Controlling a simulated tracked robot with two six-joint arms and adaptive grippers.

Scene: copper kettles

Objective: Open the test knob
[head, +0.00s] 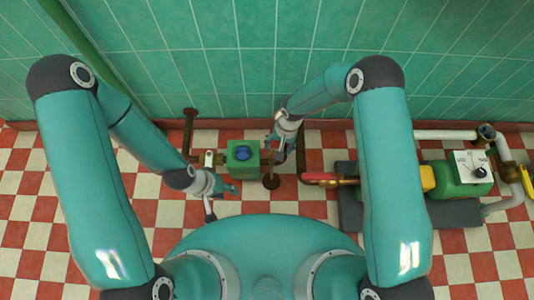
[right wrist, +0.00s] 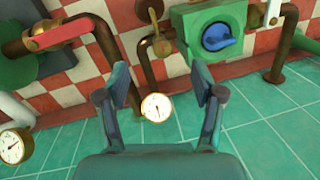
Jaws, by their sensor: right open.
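A green box with a blue knob (head: 243,153) on its face sits on the copper pipe in the middle; the knob also shows at the upper right in the right wrist view (right wrist: 218,36). I cannot tell for sure that this is the test knob. My right gripper (head: 277,152) is just right of the green box (head: 234,169). In the right wrist view it is open (right wrist: 162,86), with nothing between its fingers; a round white gauge (right wrist: 157,107) shows beyond the gap. My left gripper (head: 221,203) is left of and in front of the box, fingers apart and empty.
A brass tap handle (right wrist: 160,45) is near the box. The green tiled wall (head: 270,50) is close behind.

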